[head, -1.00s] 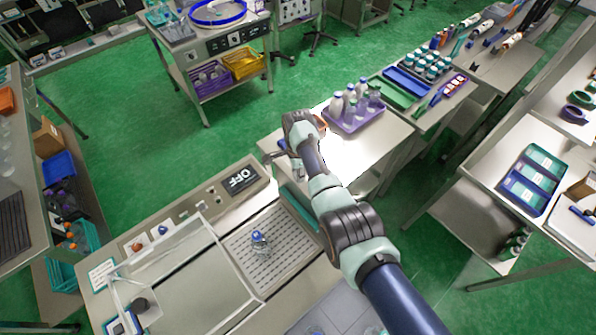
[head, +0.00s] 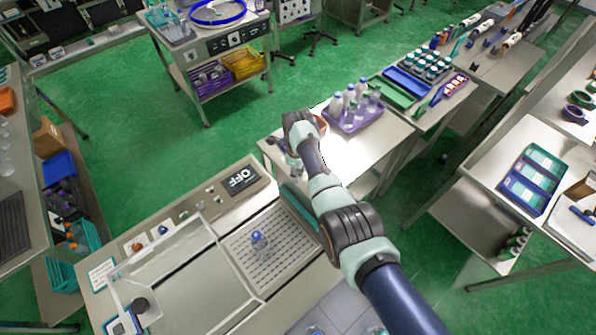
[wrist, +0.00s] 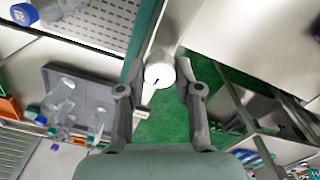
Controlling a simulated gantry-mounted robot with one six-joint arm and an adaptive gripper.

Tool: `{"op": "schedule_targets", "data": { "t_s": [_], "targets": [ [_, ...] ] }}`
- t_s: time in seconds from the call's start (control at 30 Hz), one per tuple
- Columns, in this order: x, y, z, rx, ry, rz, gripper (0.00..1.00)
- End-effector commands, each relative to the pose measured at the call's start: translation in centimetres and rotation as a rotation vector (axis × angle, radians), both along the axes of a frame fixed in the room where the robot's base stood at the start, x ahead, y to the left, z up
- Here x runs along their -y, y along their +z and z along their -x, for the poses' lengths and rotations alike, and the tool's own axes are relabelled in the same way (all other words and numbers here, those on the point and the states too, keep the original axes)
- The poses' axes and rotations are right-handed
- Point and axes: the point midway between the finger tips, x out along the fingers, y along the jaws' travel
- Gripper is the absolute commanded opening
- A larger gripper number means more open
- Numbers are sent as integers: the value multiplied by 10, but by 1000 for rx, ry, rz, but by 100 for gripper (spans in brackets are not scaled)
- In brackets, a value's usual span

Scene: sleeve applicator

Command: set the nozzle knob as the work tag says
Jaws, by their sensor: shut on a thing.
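A round white knob (wrist: 159,75) with a short black mark on its face sits in the middle of the wrist view. I take it for the nozzle knob. My gripper (wrist: 163,68) is shut on it, one finger on each side; the mark points down and slightly left in that view. In the head view my gripper (head: 278,147) is small, at the far right end of the applicator bench, and the knob cannot be made out there. A white card with small print (head: 102,273) lies at the bench's left end; whether it is the work tag cannot be told, and its text is unreadable.
A dark panel reading OFF (head: 243,180) stands on the bench's back edge. A blue-capped bottle (head: 259,243) stands on the slotted tray (head: 285,262). A purple tray of bottles (head: 352,122) is on the side table beyond my wrist. Green floor shows beside the bench.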

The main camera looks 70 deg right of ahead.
Motion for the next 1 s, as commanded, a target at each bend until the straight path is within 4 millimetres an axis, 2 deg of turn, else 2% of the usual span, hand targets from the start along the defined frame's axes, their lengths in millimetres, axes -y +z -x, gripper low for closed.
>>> {"op": "schedule_targets", "data": {
  "t_s": [0.67, 0.7, 0.83, 1.0],
  "targets": [
    [0, 2, -1, 1, -60, 1, 0],
    [0, 2, -1, 1, -60, 1, 39],
    [0, 1, 0, 1, -59, 1, 60],
    [0, 1, 0, 0, -59, 0, 60]
  ]
}}
